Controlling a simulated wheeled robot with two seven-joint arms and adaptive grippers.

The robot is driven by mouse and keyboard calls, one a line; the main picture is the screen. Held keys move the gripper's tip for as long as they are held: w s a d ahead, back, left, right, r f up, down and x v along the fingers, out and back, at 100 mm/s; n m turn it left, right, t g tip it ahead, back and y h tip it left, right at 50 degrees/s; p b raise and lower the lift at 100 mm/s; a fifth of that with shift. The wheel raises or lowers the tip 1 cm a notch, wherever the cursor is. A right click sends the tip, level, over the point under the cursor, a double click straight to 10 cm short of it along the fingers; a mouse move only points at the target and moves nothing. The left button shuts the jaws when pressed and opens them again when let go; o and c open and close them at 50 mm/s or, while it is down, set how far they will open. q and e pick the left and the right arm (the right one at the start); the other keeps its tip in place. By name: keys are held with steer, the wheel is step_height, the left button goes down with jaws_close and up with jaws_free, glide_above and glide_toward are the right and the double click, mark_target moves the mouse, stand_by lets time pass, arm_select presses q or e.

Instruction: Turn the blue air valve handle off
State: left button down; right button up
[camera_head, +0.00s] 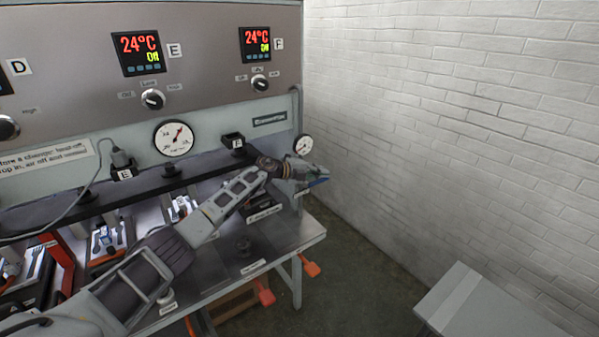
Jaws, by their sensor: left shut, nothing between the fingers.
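The blue air valve handle (319,182) shows as a small blue piece at the right end of the press, below a small round gauge (303,145). My left arm reaches in from the lower left across the press. My left gripper (312,172) is shut and empty right at the handle and hides part of it. I cannot tell whether its fingers touch the handle. The handle's exact angle and the valve body behind it are hidden. My right gripper is not in view.
The press front carries displays reading 24°C Off, one by E (140,51) and one by F (256,41). A larger gauge (174,138) sits below them. A white brick wall (450,110) stands right of the press. A grey box-like surface (480,305) is at lower right, with clear floor between.

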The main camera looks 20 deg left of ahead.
arm_select(q)
steer(key=v, duration=1.1)
steer(key=shift+s, duration=0.2)
steer(key=shift+a, duration=0.15)
stand_by(0.5)
